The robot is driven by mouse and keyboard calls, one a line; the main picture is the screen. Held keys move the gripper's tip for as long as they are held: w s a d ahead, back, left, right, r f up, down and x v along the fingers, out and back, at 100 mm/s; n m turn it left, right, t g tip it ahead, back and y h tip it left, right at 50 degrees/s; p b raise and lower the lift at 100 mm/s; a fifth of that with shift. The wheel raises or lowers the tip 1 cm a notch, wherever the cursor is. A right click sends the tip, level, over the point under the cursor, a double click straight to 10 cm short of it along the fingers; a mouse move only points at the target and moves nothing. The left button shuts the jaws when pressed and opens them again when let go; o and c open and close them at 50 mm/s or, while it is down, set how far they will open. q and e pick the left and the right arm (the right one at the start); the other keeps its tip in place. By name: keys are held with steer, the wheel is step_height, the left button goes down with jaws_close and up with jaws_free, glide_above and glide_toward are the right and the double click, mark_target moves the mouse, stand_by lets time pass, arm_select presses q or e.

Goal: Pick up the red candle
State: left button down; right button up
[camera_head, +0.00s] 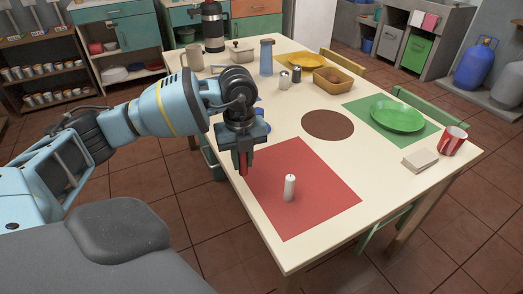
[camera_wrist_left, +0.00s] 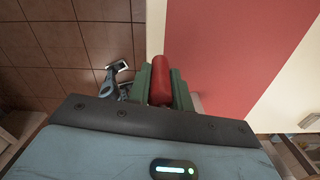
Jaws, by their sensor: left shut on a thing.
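My left gripper (camera_head: 243,160) is shut on the red candle (camera_head: 243,164) and holds it upright over the left edge of the red placemat. In the left wrist view the red candle (camera_wrist_left: 161,84) sits between the two green fingers of my left gripper (camera_wrist_left: 162,85). The fingers hide part of it. I cannot tell in the head view how far its lower end is from the mat. A white candle (camera_head: 289,187) stands upright on the red placemat (camera_head: 318,215), to the right and nearer. My right gripper is not in view.
The table (camera_head: 292,253) also holds a green plate (camera_head: 398,114) on a green mat, a brown round mat (camera_head: 328,125), a striped cup (camera_head: 453,140), a blue bottle (camera_head: 266,57) and a bread basket (camera_head: 333,79). The table's left edge lies beneath my left arm.

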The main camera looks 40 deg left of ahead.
arm_select(q)
steer(key=s+a, duration=0.2)
steer(key=s, duration=0.6)
steer(key=shift+s+a+r, duration=0.15)
steer(key=shift+a+r, duration=0.1)
steer(key=shift+r, duration=0.15)
